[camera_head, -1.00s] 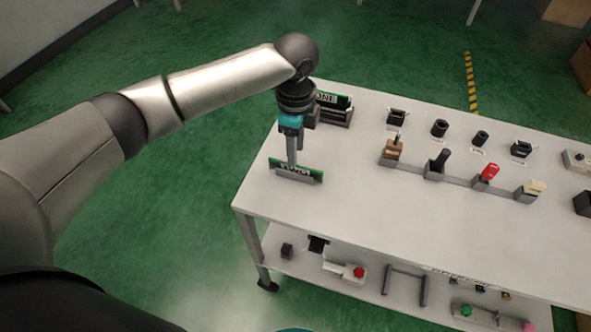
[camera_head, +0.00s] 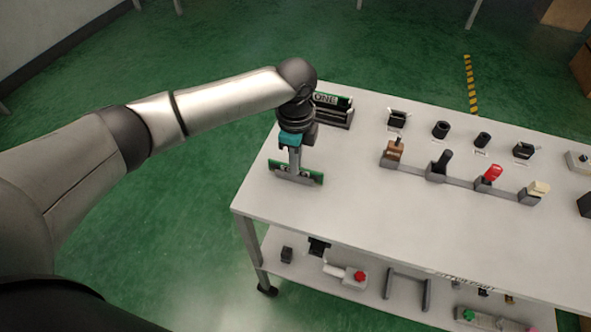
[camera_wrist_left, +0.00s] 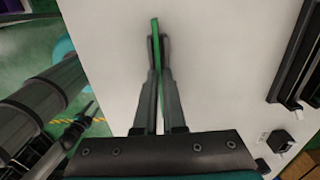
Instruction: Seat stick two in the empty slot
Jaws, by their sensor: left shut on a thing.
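Stick two is a thin green board (camera_head: 314,178) upright at the near left of the table, in a low grey holder (camera_head: 290,179). Its label is mostly hidden by my fingers. My left gripper (camera_head: 295,166) points down and is shut on the stick's upper middle. In the left wrist view the stick (camera_wrist_left: 155,28) shows edge-on between the fingertips (camera_wrist_left: 158,55). A dark slotted fixture (camera_head: 338,118) stands behind and to the right, holding a green stick marked ONE (camera_head: 325,99). My arm hides part of it. The fixture also shows in the left wrist view (camera_wrist_left: 296,60).
A row of lever fixtures (camera_head: 437,172) and several small dark parts (camera_head: 441,129) stand to the right on the white table (camera_head: 350,200). The table top between the stick and the levers is clear. A lower shelf (camera_head: 300,275) holds more parts.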

